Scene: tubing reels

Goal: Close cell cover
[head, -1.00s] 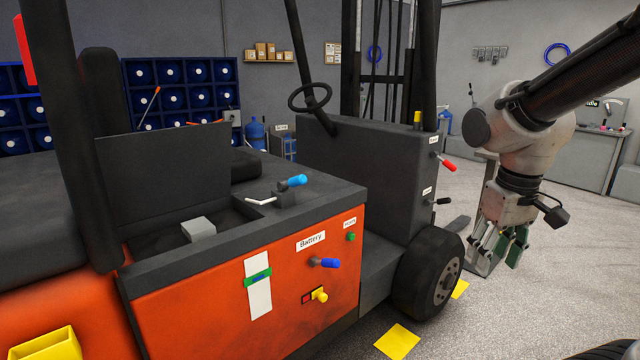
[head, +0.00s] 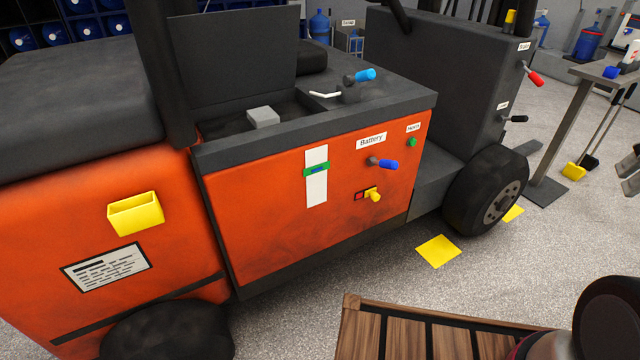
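The cell cover appears to be the dark flat panel (head: 230,65) standing upright behind the open compartment (head: 225,128) on top of the orange forklift (head: 260,235). A light grey block (head: 263,117) shows inside the compartment. A lever with a light blue grip (head: 365,75) and a small white handle (head: 325,94) sit on the deck at the compartment's right.
A blue-gripped lever (head: 387,164) and a yellow knob (head: 375,195) stick out of the battery side panel. A yellow holder (head: 136,213) is at left. A wooden pallet (head: 360,335) lies at the bottom. Grey floor (head: 300,310) between it and the forklift is clear.

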